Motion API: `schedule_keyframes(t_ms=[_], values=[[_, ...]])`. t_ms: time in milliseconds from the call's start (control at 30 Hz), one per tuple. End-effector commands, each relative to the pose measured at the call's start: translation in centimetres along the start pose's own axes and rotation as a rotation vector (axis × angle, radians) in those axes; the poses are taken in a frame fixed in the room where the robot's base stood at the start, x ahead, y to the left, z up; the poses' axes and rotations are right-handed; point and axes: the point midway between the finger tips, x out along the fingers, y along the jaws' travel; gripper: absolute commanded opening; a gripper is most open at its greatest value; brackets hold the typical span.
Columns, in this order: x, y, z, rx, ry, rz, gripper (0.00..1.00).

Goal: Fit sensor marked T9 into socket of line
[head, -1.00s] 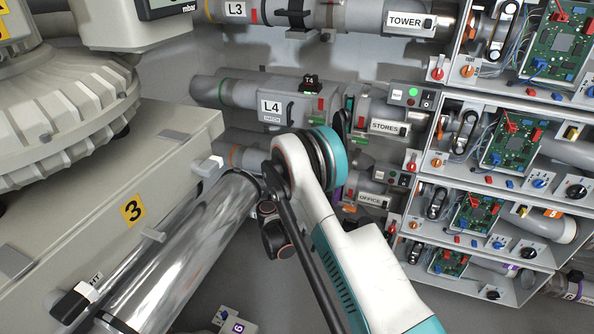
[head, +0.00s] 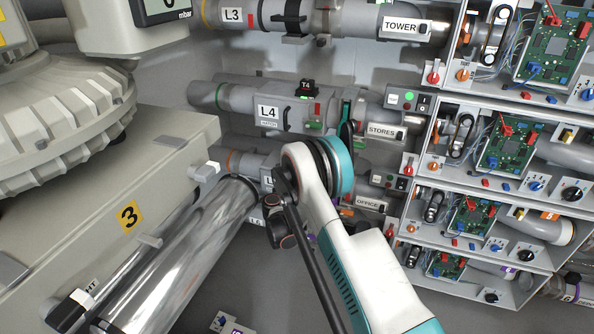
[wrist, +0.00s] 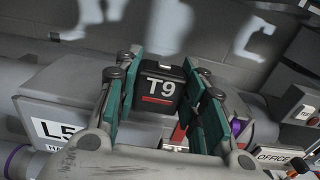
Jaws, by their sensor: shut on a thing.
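In the wrist view the sensor marked T9 (wrist: 160,92) is a black block with white lettering and a red bar. My gripper (wrist: 162,72) is shut on it, one green-padded finger at each side. The sensor is in front of the grey housing (wrist: 75,85) of the line labelled L5 (wrist: 55,130). The socket is not clearly seen. In the head view my arm hides the gripper, the sensor and much of L5.
Above L5, line L4 (head: 268,112) carries a black sensor marked T4 (head: 307,88). A pipe label OFFICE (wrist: 278,156) and a small switch box (wrist: 302,105) are at the right. Open cabinets with circuit boards (head: 507,145) stand further right. A large metal cylinder (head: 180,265) lies left of my arm.

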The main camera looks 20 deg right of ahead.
Motion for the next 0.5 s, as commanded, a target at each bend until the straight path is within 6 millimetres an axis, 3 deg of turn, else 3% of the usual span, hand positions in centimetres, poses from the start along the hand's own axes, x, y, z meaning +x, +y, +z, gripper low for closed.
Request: schedule_keyframes(t_ms=[500], values=[[4.8,-0.1,0.0,0.000,0.000,-0.001,0.09]])
